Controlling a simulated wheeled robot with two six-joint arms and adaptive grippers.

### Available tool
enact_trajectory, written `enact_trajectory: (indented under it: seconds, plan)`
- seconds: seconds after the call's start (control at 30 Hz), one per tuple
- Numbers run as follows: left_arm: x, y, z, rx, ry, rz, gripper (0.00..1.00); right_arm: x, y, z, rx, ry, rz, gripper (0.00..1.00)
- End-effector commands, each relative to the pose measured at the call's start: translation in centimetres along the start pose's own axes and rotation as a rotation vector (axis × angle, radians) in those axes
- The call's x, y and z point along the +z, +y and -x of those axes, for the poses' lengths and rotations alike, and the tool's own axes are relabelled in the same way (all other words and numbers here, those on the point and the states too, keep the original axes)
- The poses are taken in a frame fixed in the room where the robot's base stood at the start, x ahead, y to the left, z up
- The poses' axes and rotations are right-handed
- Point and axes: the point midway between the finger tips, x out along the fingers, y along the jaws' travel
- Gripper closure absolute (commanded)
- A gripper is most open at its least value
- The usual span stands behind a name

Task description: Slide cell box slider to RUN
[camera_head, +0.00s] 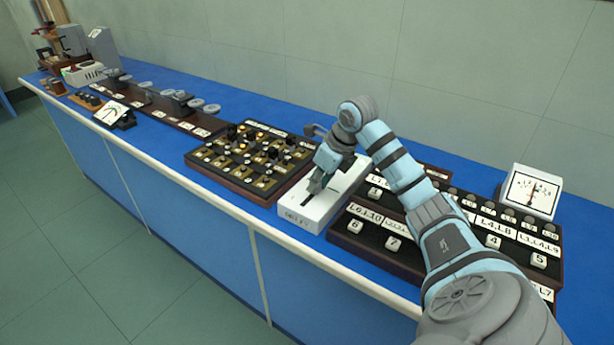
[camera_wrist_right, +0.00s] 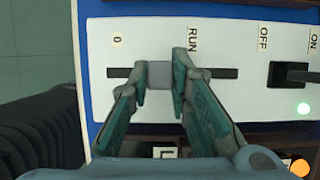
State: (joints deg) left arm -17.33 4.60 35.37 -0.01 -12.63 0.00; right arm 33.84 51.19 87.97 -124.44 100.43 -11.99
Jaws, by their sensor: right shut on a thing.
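The white cell box (camera_head: 343,192) sits on the blue bench between two dark panels. In the right wrist view its face (camera_wrist_right: 145,22) has a dark slot with labels 0 on the left and RUN (camera_wrist_right: 193,38) further right. The grey slider knob (camera_wrist_right: 159,75) stands in the slot between 0 and RUN, nearer RUN. My right gripper (camera_head: 317,184) reaches down over the box. In the wrist view its fingers (camera_wrist_right: 159,82) are shut on the knob, one on each side, the right finger below RUN. My left gripper is out of view.
A key panel (camera_head: 255,160) stands left of the box and a numbered panel (camera_head: 375,243) right. A white meter (camera_head: 531,190) stands behind the numbered panel.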

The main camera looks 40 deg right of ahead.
Motion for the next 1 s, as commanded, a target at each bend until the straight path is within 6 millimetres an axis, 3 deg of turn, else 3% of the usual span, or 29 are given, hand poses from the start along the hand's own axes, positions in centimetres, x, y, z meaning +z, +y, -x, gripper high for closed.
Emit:
enact_trajectory:
  seconds: [0.07, 0.1, 0.2, 0.57, 1.0]
  plan:
    - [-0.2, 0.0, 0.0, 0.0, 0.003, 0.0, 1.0, -0.1, 0.0, 0.0, 0.0, 0.003, -0.001, 1.0]
    - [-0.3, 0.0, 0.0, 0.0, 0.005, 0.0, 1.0, -0.1, 0.0, 0.0, 0.0, 0.004, -0.001, 0.75]
    - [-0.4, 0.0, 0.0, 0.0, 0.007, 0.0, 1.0, 0.0, 0.1, 0.0, 0.001, 0.004, -0.001, 0.62]
    - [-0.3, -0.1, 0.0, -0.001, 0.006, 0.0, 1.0, 0.1, 0.0, 0.7, -0.001, 0.003, 0.001, 0.62]
    - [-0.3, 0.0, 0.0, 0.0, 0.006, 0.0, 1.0, 0.1, -0.1, 11.0, 0.0, 0.001, 0.0, 0.62]
